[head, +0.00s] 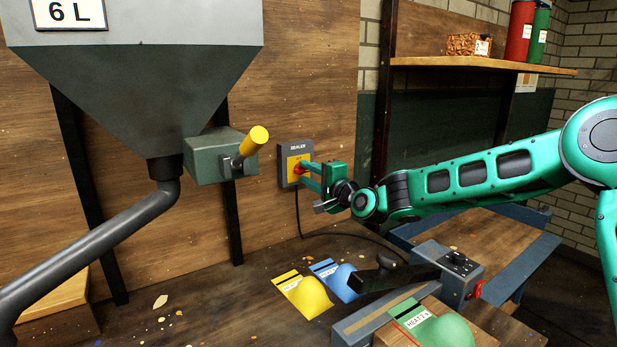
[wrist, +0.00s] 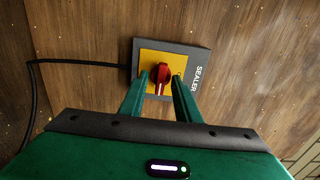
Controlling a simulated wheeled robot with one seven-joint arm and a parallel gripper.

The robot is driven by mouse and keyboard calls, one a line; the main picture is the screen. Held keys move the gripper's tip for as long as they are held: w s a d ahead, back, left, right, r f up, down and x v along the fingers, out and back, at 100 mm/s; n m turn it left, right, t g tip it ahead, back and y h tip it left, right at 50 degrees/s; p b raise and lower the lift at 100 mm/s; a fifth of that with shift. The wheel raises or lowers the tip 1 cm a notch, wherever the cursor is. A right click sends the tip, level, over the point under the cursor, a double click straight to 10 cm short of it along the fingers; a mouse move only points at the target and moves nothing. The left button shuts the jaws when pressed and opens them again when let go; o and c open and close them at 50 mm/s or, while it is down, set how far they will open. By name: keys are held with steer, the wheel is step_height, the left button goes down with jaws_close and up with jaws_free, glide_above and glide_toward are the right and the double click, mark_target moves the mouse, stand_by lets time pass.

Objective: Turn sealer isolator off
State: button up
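The sealer isolator (head: 284,170) is a grey box on the wooden wall, marked SEALER, with a yellow plate (wrist: 147,58). Its red rotary knob (wrist: 161,76) also shows in the head view (head: 299,168), partly behind a finger. In the wrist view the knob's grip runs up and down, roughly parallel to the SEALER lettering, with a white mark at its lower end. My gripper (wrist: 160,80) is open, its two green fingers on either side of the knob with narrow gaps visible. It also shows in the head view (head: 306,174). The small lettering on the yellow plate is unreadable.
A hopper (head: 150,90) with a yellow-handled box (head: 215,157) stands left of the isolator. A black cable (wrist: 32,100) hangs from the isolator. Below are a bench with yellow (head: 311,297), blue (head: 341,280) and green bags (head: 440,330), and a sealing machine (head: 448,262).

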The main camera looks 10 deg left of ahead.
jaws_close()
